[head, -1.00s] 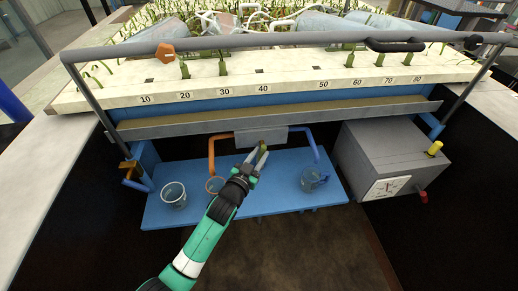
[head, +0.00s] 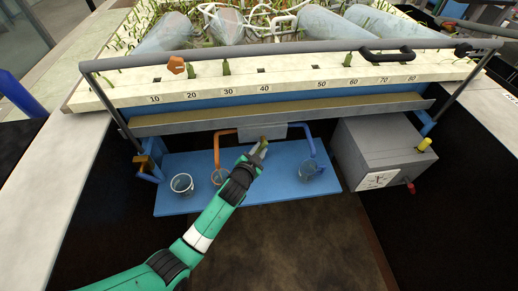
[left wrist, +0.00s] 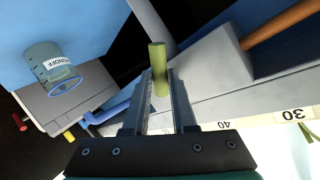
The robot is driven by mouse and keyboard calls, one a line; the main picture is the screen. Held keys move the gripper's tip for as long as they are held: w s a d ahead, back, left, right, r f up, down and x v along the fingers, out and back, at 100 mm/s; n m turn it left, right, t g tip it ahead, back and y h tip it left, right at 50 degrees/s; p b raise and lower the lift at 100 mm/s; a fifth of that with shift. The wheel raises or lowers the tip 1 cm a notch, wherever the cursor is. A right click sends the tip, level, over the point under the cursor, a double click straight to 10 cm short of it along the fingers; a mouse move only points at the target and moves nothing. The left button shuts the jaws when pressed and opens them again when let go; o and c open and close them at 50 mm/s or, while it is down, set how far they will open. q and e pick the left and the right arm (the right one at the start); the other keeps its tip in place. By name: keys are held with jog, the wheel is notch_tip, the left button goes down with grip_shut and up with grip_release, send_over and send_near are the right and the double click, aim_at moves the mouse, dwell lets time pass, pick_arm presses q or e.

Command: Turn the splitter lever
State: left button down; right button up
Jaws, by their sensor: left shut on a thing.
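The splitter lever is a short olive-green stub (head: 264,140) at the grey splitter box (head: 280,131) under the flume's front edge. My left gripper (head: 257,150) reaches up from below and is shut on the lever. In the left wrist view the lever (left wrist: 158,62) stands between the two fingers, its end sticking out past them. An orange pipe (head: 216,147) leaves the box on the left and a blue pipe (head: 315,144) on the right. My right gripper is out of view.
A blue shelf (head: 205,163) below holds a clear beaker (head: 181,185) at left, another (head: 218,177) under the orange pipe and one (head: 307,171) under the blue pipe. A grey box (head: 375,148) with a dial stands at right. A metal ledge (head: 200,122) runs above.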

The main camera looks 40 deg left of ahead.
pick_arm(q)
jog(key=shift+w+d+r, duration=0.15)
jog(key=shift+w+r, duration=0.1)
jog(key=shift+r, duration=0.35)
jog(key=c, duration=0.9)
grip_release()
jog(key=shift+o, duration=0.8)
jog(key=shift+d+f, duration=0.1)
jog(key=shift+f, duration=0.15)
jog(key=shift+s, duration=0.1)
jog(key=p+v, duration=0.5)
jog(key=v, duration=0.6)
jog(key=shift+s, duration=0.2)
jog(key=shift+d, duration=0.1)
